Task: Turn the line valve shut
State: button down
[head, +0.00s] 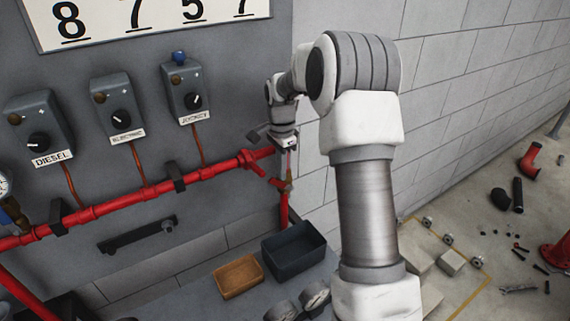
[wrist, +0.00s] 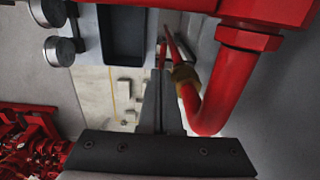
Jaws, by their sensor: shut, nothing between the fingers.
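A brass valve body (head: 282,185) sits on the red pipe that drops at the right end of the horizontal red line. It shows in the wrist view as a brass fitting (wrist: 184,75), with a thin red bar (wrist: 173,45), seemingly its lever, beyond it. My gripper (head: 289,148) is above the valve, by the pipe's right end, and partly covers that area. In the wrist view my gripper (wrist: 158,78) has its fingers together and empty, just left of the brass fitting. I cannot tell whether the fingers touch the lever.
The horizontal red pipe (head: 115,204) runs along the panel below three grey control boxes (head: 118,105). A dark bin (head: 293,252) and an orange tray (head: 238,277) stand below. Pipe parts and blocks lie on the floor at right. A red bend (wrist: 212,105) is close beside my fingers.

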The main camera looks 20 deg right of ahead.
aim_at(271, 180)
jog(key=shift+s+a+f+h+b, duration=0.1)
jog(key=shift+a+f+h+b, duration=0.6)
jog(key=shift+b, duration=0.55)
jog(key=shift+s+a+f+b, duration=0.15)
jog(key=shift+a+f+b, duration=0.2)
jog(key=shift+a, duration=0.15)
jog(key=shift+s+a+f+b, duration=0.1)
jog(key=shift+a+f+b, duration=0.15)
jog(key=shift+a, duration=0.25)
jog(key=shift+r, duration=0.1)
